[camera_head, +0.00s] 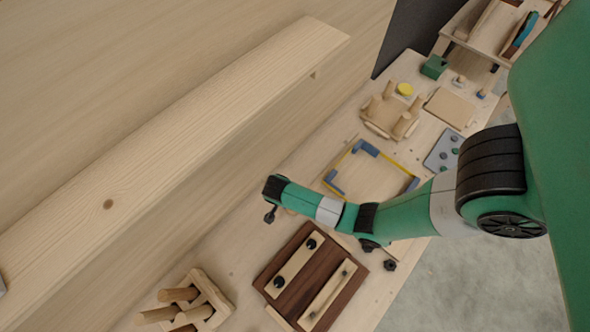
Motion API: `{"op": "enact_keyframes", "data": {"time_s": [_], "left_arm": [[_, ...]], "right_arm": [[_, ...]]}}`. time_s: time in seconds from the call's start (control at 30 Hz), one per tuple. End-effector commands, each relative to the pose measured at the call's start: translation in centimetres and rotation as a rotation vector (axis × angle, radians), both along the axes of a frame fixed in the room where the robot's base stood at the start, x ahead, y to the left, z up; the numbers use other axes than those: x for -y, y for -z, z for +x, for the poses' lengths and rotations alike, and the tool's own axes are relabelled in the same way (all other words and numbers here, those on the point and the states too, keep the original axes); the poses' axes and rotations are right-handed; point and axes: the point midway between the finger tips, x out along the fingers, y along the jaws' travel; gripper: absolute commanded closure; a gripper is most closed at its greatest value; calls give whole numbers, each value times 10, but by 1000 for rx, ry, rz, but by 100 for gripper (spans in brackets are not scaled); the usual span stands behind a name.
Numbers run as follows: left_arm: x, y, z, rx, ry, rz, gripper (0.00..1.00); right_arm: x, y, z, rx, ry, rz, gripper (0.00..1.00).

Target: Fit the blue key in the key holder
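I cannot make out a blue key or a key holder for certain in the head view. A dark wooden board (326,262) with two pale strips and black knobs lies on the table at the bottom middle. Small blue pieces, such as a blue corner block (366,148), sit on a pale framed tray (372,178) in the middle. My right arm comes in from the right across the table. The dark end of my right arm (271,200) is above the table, left of the tray; its fingers are too small to read. My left gripper is not in view.
A long pale wooden beam (180,140) crosses the left. A pegged wooden block (203,300) stands at the bottom left. A small upturned stool (391,114), a yellow disc (404,89), a green block (434,67) and a grey plate (443,150) are further back.

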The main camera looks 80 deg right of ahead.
Motion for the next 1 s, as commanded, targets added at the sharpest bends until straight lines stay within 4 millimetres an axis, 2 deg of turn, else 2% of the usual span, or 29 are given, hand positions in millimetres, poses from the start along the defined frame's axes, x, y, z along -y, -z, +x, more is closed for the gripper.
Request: {"op": "enact_keyframes", "data": {"time_s": [0.53,0.57,0.73,1.0], "left_arm": [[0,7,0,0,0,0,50],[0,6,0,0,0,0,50],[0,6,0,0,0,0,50],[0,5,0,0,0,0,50]], "right_arm": [[0,7,0,0,0,0,100],[0,6,0,0,0,0,79],[0,6,0,0,0,0,50],[0,6,0,0,0,0,50]]}}
